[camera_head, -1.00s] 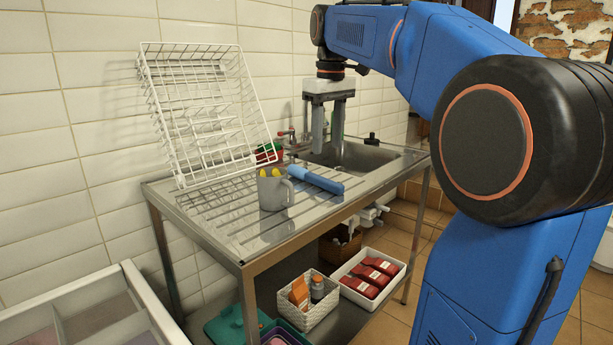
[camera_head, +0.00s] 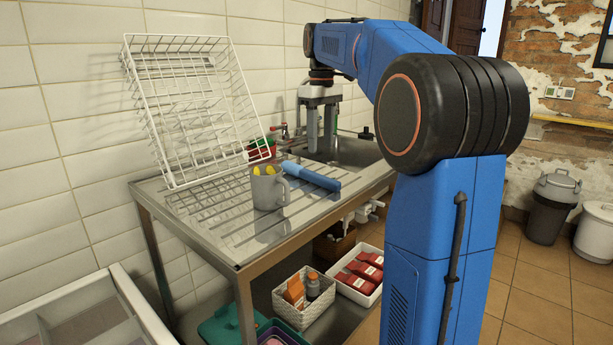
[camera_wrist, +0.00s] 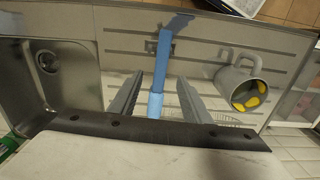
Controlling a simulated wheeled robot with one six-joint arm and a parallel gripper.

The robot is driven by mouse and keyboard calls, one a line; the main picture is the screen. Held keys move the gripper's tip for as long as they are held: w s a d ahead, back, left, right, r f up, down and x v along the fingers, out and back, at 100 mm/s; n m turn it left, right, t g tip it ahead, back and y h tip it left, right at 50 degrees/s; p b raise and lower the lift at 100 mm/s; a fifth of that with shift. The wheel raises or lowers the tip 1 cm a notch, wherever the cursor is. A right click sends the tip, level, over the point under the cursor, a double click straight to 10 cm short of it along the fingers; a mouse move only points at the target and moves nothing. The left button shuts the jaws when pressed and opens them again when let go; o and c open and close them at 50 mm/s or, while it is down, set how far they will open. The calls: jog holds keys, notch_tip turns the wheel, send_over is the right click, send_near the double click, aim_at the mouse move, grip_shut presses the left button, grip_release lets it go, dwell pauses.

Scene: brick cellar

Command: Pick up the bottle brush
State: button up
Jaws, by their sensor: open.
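A blue rod-shaped thing, which I take to be the bottle brush (camera_head: 311,176), lies on the ribbed steel drainboard (camera_head: 236,234) behind and right of the grey mug. Its bristles cannot be made out. In the wrist view the bottle brush (camera_wrist: 157,85) runs lengthwise between the two fingers, apart from both. My gripper (camera_head: 321,143) is open and empty, pointing down above the board near the sink. It also shows in the wrist view (camera_wrist: 159,78). The gap between fingertips and brush is hard to judge.
A grey mug (camera_head: 266,192) with yellow things inside stands close to the brush. A white wire rack (camera_head: 190,110) leans on the tiled wall. The sink basin (camera_head: 352,151) lies behind my gripper. A basket (camera_head: 304,312) and a white tray (camera_head: 357,290) sit on the lower shelf.

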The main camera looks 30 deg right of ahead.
aim_at(321, 176)
notch_tip(321, 176, down, 4)
jog(key=shift+r, duration=0.1)
jog(key=shift+s+f, duration=0.2)
jog(key=shift+f, duration=1.2)
jog(key=shift+s+f, duration=0.15)
jog(key=shift+f, duration=1.2)
grip_shut()
